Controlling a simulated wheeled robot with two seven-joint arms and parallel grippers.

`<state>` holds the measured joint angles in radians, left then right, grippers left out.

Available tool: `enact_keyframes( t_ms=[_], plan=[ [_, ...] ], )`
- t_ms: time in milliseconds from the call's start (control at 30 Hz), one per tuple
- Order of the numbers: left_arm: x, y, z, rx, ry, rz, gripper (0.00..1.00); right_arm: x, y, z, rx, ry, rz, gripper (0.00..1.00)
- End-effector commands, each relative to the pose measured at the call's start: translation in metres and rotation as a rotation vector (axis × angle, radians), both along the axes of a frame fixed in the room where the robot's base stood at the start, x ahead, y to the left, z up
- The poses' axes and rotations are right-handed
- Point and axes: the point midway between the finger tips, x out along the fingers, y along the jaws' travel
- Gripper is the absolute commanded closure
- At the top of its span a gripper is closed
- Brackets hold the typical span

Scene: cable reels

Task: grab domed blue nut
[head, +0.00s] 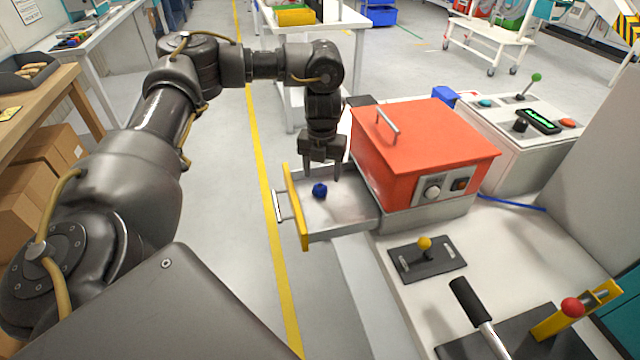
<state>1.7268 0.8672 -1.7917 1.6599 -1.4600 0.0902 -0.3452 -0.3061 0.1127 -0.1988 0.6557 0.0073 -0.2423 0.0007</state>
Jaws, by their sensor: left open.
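The domed blue nut (319,190) lies on the floor of an open drawer (345,216) with a yellow front, pulled out to the left beneath the red-lidded box. My left gripper (321,178) points down over the drawer, with its fingers apart. The nut shows just below and between the fingers, near the left finger. I cannot tell the exact height of the fingertips above the drawer floor. My right gripper is not in view.
The red box (425,145) with a lid handle stands right of the drawer. A yellow-knobbed joystick plate (427,258) and a black-handled lever (480,318) sit on the white bench. A control panel (530,120) stands behind. Open floor lies left of the drawer.

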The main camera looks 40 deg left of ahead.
Motion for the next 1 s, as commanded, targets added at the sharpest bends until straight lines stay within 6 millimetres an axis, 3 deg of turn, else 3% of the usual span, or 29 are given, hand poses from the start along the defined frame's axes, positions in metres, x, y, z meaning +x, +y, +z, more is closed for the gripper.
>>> enact_keyframes(
  t_ms=[233, 567, 900, 1000],
  plan=[
    [-0.002, 0.003, -0.035, 0.001, 0.004, 0.003, 0.41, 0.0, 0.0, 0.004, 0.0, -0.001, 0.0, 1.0],
    [-0.002, 0.003, -0.041, 0.0, 0.001, 0.002, 0.42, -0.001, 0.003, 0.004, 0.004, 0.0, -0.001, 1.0],
    [-0.002, 0.003, -0.041, 0.0, 0.001, 0.002, 0.87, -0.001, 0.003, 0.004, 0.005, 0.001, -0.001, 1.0],
    [-0.002, 0.003, -0.041, 0.0, 0.001, 0.002, 0.88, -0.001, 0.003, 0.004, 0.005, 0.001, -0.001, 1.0]
  ],
)
